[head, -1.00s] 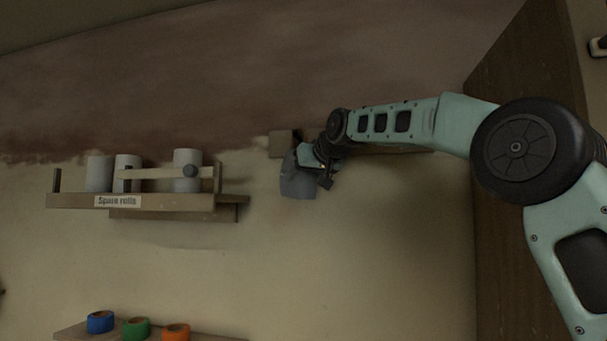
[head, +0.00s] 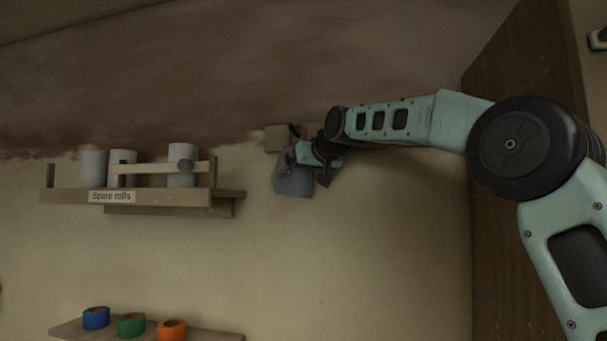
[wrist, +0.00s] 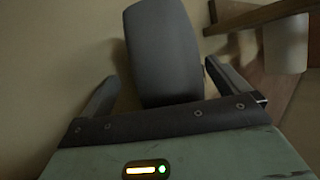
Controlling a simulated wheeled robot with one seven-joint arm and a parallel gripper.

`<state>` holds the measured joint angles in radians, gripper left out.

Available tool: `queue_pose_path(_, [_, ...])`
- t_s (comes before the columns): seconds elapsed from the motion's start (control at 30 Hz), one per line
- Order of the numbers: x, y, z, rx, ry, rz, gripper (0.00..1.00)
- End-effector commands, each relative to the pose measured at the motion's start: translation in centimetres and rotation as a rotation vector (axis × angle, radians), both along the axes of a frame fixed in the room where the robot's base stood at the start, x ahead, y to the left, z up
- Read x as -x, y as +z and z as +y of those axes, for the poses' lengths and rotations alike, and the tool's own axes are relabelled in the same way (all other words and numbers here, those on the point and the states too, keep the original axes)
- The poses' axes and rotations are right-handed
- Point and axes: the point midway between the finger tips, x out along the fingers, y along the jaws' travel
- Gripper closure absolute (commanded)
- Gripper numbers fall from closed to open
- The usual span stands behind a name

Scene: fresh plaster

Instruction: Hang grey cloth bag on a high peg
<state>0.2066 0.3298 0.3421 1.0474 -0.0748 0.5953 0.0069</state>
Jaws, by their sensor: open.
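The grey cloth bag (head: 293,183) is up against the wall, just below a wooden peg rail (head: 277,139). A small dark piece, perhaps a peg (head: 295,130), shows at the rail above it. I cannot tell whether the bag's loop is around a peg. My gripper (head: 312,163) is at the bag's upper right. In the wrist view my gripper (wrist: 162,85) is open, its fingers apart on either side of the bag (wrist: 162,50), with a gap visible at each side. The bag's strap is hidden.
A shelf labelled "Spare rolls" (head: 150,197) with several pale rolls stands left of the bag. A lower shelf (head: 215,336) carries blue, green and orange tape rolls. A dark wooden panel (head: 500,200) stands at the right. The wall below the bag is clear.

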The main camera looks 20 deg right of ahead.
Motion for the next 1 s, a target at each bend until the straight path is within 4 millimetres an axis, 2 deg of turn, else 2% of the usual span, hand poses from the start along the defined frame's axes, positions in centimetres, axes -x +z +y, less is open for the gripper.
queue_pose_path(0.3, [0.1,-0.1,0.0,0.0,0.0,0.002,0.0])
queue_pose_path(0.47, [1.3,0.3,-0.2,0.001,-0.001,-0.002,0.0])
queue_pose_path(1.0, [12.4,4.7,-1.5,0.002,-0.003,-0.004,0.0])
